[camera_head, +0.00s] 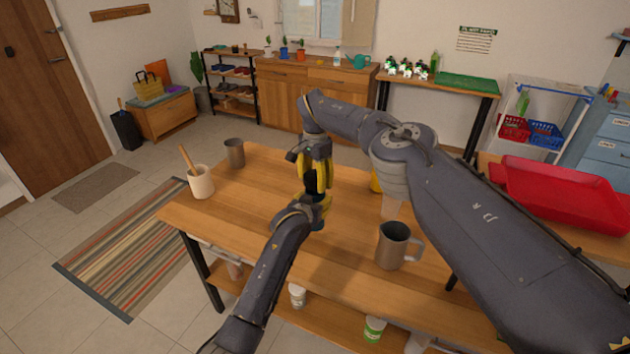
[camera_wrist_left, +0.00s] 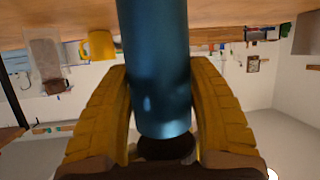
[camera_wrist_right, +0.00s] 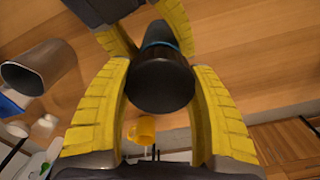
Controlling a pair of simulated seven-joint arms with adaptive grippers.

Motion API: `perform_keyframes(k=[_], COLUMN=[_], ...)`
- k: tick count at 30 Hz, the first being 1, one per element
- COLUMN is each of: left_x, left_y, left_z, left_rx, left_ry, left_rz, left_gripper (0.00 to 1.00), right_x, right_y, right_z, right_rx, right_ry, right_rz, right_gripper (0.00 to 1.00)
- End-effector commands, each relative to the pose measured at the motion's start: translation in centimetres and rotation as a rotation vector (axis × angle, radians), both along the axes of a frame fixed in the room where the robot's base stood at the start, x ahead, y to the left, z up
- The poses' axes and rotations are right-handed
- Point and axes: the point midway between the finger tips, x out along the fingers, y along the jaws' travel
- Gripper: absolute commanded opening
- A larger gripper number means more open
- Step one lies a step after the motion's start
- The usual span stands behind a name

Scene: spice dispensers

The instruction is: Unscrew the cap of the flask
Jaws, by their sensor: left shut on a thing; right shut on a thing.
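The flask has a blue body (camera_wrist_left: 155,65) and a dark cap (camera_wrist_right: 162,82). A thin blue edge (camera_wrist_right: 158,43) shows beyond the cap in the right wrist view. My left gripper (camera_wrist_left: 160,85) is shut around the blue body. My right gripper (camera_wrist_right: 160,72) is shut with its yellow fingers on both sides of the cap. In the head view the left gripper (camera_head: 320,204) is just above the table and the right gripper (camera_head: 320,172) is just above it, pointing down. The two grippers hide most of the flask there.
The wooden table (camera_head: 270,170) holds a grey mug (camera_head: 393,245) at the right, a yellow mug (camera_wrist_left: 98,45), a metal cup (camera_head: 235,153) and a cream pot (camera_head: 201,182) with a wooden utensil at the left. A red tray (camera_head: 565,190) lies at the right.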

Motion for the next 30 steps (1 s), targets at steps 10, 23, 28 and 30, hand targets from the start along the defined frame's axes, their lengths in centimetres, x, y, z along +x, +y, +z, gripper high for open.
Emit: perform_keyframes(k=[10, 23, 28, 30], left_x=[0.0, 0.0, 0.0, 0.0], left_y=[0.0, 0.0, 0.0, 0.0], left_z=[-0.1, -0.1, -0.1, -0.1], left_rx=[0.0, 0.0, 0.0, 0.0], left_ry=[0.001, 0.001, 0.001, 0.001], left_rz=[0.0, 0.0, 0.0, 0.0], left_gripper=[0.0, 0.0, 0.6, 0.69], right_x=[0.1, 0.0, 0.0, 0.0], right_y=[0.0, 0.0, 0.0, 0.0], right_z=[0.8, 4.0, 4.0, 4.0], right_rx=[0.0, 0.0, 0.0, 0.0], right_ry=[-0.001, 0.001, 0.0, 0.0], right_rz=[0.0, -0.001, -0.001, 0.0], right_gripper=[0.23, 0.23, 0.23, 0.23])
